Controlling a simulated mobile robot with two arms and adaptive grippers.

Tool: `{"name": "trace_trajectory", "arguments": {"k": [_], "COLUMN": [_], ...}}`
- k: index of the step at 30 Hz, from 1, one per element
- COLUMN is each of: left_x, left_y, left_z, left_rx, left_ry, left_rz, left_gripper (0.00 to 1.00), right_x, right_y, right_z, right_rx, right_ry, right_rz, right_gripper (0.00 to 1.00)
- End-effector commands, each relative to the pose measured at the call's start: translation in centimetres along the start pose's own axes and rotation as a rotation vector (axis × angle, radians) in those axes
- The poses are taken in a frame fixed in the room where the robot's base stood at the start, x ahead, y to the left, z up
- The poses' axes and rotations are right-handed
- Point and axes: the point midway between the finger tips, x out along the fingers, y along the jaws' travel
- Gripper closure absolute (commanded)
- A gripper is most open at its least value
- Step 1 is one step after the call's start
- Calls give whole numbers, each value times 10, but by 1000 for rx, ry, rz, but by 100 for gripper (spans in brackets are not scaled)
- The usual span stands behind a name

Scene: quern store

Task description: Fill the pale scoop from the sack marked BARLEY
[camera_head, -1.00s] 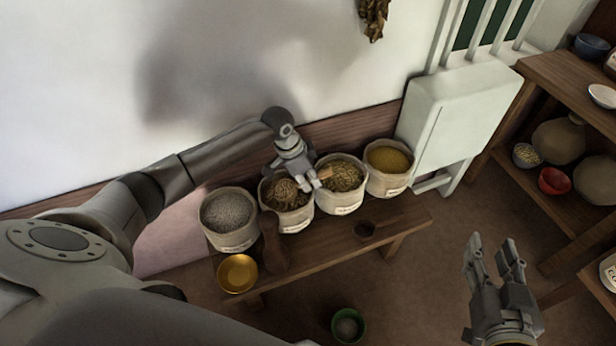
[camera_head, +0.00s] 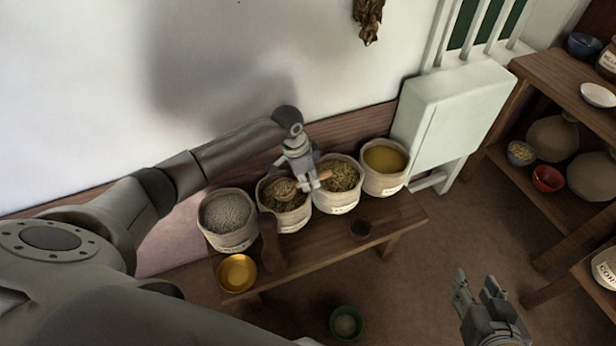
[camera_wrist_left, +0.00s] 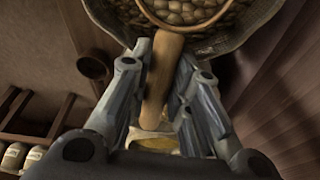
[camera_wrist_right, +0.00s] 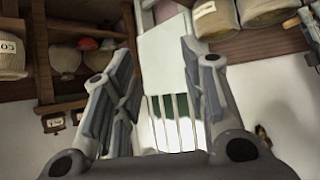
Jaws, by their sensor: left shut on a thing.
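My left gripper (camera_head: 306,186) is shut on the wooden handle of the pale scoop (camera_wrist_left: 163,80). The scoop's round bowl (camera_head: 286,188) is at the mouth of the second sack from the left (camera_head: 293,222), among brown grain. In the left wrist view its rim rings grain, but whether that lies in the bowl or beneath it I cannot tell. The third sack (camera_head: 337,203) stands just right of it. The sacks carry labels too small to read, so I cannot tell which is BARLEY. My right gripper (camera_head: 476,282) is open and empty, away from the bench.
The sacks stand in a row on a wooden bench (camera_head: 400,222) against the wall, the grey-grain sack (camera_head: 228,235) leftmost and the yellow one (camera_head: 383,183) rightmost. A green bowl (camera_head: 346,322) is below. Shelves (camera_head: 545,75) stand right.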

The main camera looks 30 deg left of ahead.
Motion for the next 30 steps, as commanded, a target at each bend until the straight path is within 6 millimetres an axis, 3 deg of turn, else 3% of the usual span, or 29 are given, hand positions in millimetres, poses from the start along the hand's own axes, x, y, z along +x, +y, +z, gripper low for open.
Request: {"name": "trace_trajectory", "arguments": {"k": [30], "left_x": [0], "left_y": [0], "left_z": [-2], "left_rx": [1], "left_ry": [-100], "left_rz": [0], "left_gripper": [100], "right_x": [-29], "right_y": [9], "right_z": [70], "right_rx": [7], "right_ry": [-357], "right_rz": [20], "right_gripper": [60]}}
